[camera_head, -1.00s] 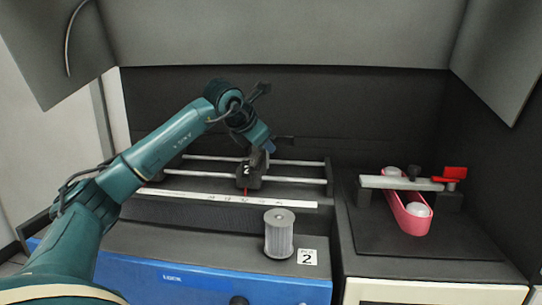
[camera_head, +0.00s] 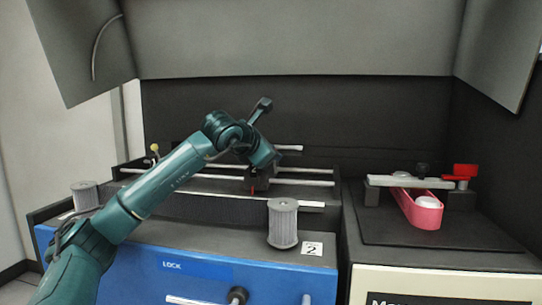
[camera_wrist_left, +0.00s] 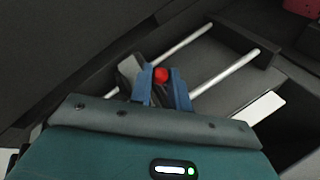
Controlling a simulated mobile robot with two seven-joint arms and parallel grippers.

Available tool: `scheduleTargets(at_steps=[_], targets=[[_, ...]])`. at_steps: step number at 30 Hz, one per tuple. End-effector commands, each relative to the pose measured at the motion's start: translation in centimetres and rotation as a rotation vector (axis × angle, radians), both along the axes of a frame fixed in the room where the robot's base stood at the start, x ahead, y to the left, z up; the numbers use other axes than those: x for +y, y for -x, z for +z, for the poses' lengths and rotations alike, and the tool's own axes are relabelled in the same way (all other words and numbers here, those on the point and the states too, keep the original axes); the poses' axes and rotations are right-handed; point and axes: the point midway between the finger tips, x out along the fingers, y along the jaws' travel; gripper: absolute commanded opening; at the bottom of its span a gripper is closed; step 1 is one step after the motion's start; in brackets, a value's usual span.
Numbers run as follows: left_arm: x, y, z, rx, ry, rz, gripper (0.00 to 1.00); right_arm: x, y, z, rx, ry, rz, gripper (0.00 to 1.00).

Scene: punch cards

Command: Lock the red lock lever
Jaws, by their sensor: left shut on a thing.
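A red lever (camera_head: 465,170) sits on the right end of a grey bar clamp (camera_head: 420,181) at the right station in the head view. A black carriage (camera_head: 259,180) with a thin red pointer stands on the metal rails. My left gripper (camera_head: 277,158) is over this carriage, far left of the red lever. In the left wrist view, the blue fingers of my left gripper (camera_wrist_left: 161,88) are shut on a small red knob (camera_wrist_left: 161,74) beside the dark carriage. I cannot tell the knob's full shape. My right gripper is not in view.
A ribbed grey cylinder (camera_head: 282,223) stands before the rails, by a card marked 2 (camera_head: 312,249). Another cylinder (camera_head: 85,195) is at the left. A pink loop piece (camera_head: 417,212) lies under the bar clamp. Blue drawer front (camera_head: 200,281) below reads LOCK.

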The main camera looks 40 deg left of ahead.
Motion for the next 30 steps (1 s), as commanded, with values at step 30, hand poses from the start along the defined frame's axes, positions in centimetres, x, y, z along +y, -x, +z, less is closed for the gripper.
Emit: scheduleTargets(at_steps=[30], targets=[[-0.7, 3.2, 1.2, -0.001, -0.004, 0.000, 0.40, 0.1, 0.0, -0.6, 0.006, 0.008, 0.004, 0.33]])
